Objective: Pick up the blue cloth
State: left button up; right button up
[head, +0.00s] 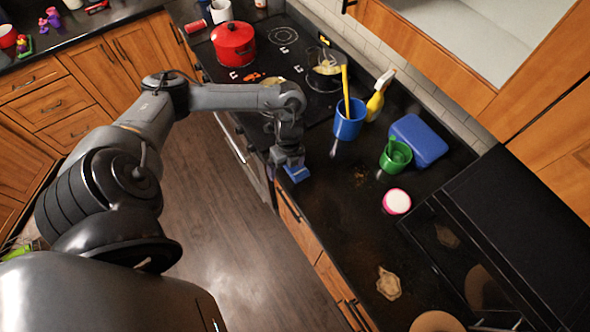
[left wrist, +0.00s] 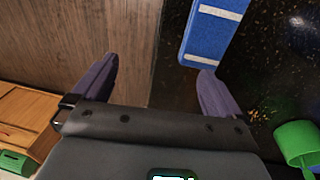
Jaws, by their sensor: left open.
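The blue cloth (head: 299,174) lies at the front edge of the black counter, partly hidden below my left gripper (head: 288,162) in the head view. In the left wrist view the blue cloth (left wrist: 210,38) shows as a flat blue strip with white bands, cut off by the top of the frame. My left gripper (left wrist: 157,72) is open with nothing between its two dark fingers. The cloth lies ahead of the right-hand finger, not between the fingers; whether that finger touches it I cannot tell. My right gripper is not in view.
A blue cup (head: 349,124) with a yellow handle, a green cup (head: 396,157), a blue box (head: 420,141) and a pink-and-white container (head: 397,201) stand on the counter. A red pot (head: 233,45) is on the stove. The counter's front edge drops to the wooden floor (head: 205,215).

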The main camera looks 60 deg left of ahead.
pick_arm(q)
jog(key=w+a+r+t, duration=0.1)
jog(key=w+a+r, duration=0.2)
jog(key=w, duration=0.2)
jog(key=shift+y, duration=0.3)
notch_tip(320, 180, down, 5)
jog(key=shift+r, duration=0.1)
jog(key=shift+a+f, duration=0.15)
jog(key=shift+f, duration=2.5)
jog(key=shift+w, duration=0.1)
jog(key=c, duration=1.1)
jog(key=shift+r, duration=0.15)
jog(key=shift+c, duration=0.2)
